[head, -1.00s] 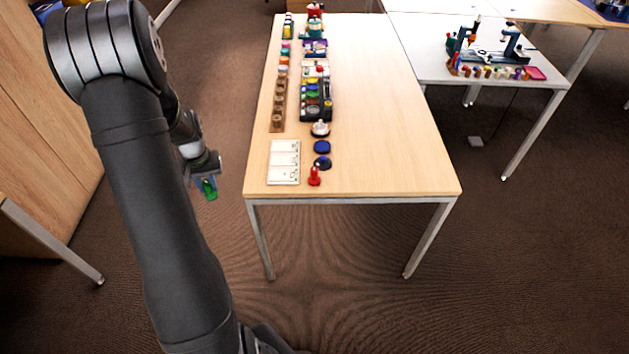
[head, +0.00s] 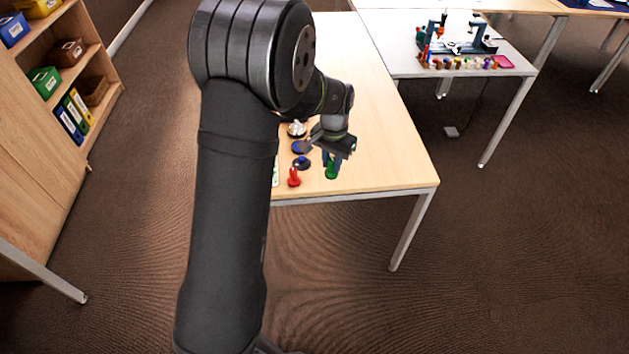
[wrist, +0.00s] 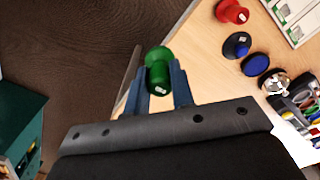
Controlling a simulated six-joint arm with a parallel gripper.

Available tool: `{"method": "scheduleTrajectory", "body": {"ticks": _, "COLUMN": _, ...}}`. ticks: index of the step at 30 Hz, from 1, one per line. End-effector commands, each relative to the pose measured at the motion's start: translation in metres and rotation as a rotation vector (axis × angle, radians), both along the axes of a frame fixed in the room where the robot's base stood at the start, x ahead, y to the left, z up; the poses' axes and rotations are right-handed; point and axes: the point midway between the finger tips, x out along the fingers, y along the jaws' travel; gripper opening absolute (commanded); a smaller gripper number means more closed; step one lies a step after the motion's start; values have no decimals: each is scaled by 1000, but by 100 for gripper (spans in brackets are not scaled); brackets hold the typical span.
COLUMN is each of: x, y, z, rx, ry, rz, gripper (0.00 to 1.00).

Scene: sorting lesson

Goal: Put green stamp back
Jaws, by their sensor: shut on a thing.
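My gripper (head: 333,158) is shut on the green stamp (head: 331,170) near the front of the wooden table. In the wrist view the green stamp (wrist: 158,62) sits between the two blue-grey fingers (wrist: 159,82), with the table's edge passing behind it. In the head view it is right of the red stamp (head: 293,178); I cannot tell its height above the table. The red stamp (wrist: 232,12) and a dark blue stamp (wrist: 237,45) stand on the table. A round blue pad (wrist: 255,65) lies beside the blue stamp.
A silver bell (wrist: 275,83) and a dark rack (wrist: 300,98) with coloured items stand farther along. A white three-part tray (wrist: 296,18) lies by the red stamp. My arm hides the table's left side in the head view. The table's right side (head: 390,165) is clear.

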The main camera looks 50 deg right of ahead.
Motion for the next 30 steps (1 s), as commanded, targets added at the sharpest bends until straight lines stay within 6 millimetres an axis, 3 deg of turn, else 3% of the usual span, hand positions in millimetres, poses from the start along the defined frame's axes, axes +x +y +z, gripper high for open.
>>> {"method": "scheduleTrajectory", "body": {"ticks": 3, "x": -25, "y": -11, "z": 4, "rx": 0, "ry": 0, "rz": -57, "gripper": 7}}
{"method": "scheduleTrajectory", "body": {"ticks": 8, "x": -32, "y": -16, "z": 3, "rx": 1, "ry": 0, "rz": -85, "gripper": 7}}
{"method": "scheduleTrajectory", "body": {"ticks": 21, "x": 58, "y": -21, "z": -52, "rx": 1, "ry": 1, "rz": -84, "gripper": 7}}
{"method": "scheduleTrajectory", "body": {"ticks": 25, "x": 74, "y": -22, "z": -61, "rx": 0, "ry": 0, "rz": -86, "gripper": 7}}
{"method": "scheduleTrajectory", "body": {"ticks": 30, "x": 79, "y": -22, "z": -69, "rx": 1, "ry": 0, "rz": -87, "gripper": 7}}
